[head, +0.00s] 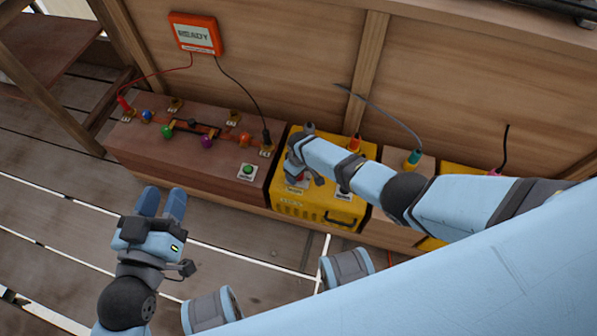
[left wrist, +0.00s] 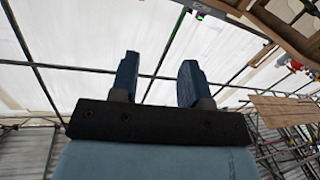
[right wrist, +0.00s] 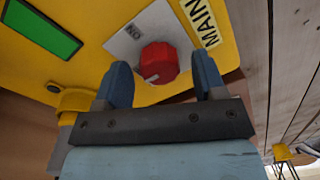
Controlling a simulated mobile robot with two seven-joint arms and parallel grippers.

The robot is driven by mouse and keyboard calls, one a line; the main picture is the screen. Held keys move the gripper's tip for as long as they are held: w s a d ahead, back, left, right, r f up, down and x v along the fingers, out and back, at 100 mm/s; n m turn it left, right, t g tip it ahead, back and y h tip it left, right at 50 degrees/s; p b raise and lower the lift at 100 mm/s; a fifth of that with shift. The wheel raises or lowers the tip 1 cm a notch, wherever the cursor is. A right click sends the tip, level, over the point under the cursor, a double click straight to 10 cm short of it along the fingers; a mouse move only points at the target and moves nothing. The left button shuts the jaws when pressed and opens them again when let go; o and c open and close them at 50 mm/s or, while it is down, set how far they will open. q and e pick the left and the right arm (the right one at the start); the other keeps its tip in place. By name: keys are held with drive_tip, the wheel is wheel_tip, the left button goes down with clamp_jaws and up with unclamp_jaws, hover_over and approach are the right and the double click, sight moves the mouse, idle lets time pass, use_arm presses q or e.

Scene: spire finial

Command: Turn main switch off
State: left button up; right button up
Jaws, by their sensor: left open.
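The main switch is a red round knob (right wrist: 158,62) with a pale mark, on a grey plate beside a yellow "MAIN" label (right wrist: 202,20) in the right wrist view. It is mounted on the yellow box (head: 312,208), where my right arm hides most of it in the head view. My right gripper (right wrist: 163,78) is open at the knob, with one finger on each side and visible gaps in the picture. I cannot tell how deep the fingers reach. My left gripper (head: 161,196) is open and empty over the floor; its fingers also show in the left wrist view (left wrist: 157,75).
A green rectangle (right wrist: 40,28) is on the same yellow panel. A brown box (head: 190,150) with coloured bulbs and a green button (head: 247,170) stands to the left. An orange display (head: 196,34) hangs on the wooden wall, with cables nearby. The left floor is open.

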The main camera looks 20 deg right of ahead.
drive_tip(key=shift+r, duration=0.3)
wheel_tip(320, 180, up, 6)
drive_tip(key=p, duration=0.4)
drive_tip(key=shift+d, duration=0.1)
use_arm(q)
drive_tip(key=s+a+f+g+y+p, duration=0.2)
drive_tip(key=a+f+g+y+p, duration=0.1)
drive_tip(key=f, duration=0.4)
drive_tip(key=shift+s+a+g, duration=0.3)
drive_tip(key=shift+a+g, duration=0.2)
use_arm(e)
wheel_tip(320, 180, up, 7)
drive_tip(key=shift+w+d, duration=0.15)
use_arm(q)
drive_tip(key=shift+f, duration=0.1)
use_arm(e)
drive_tip(key=shift+r, duration=0.1)
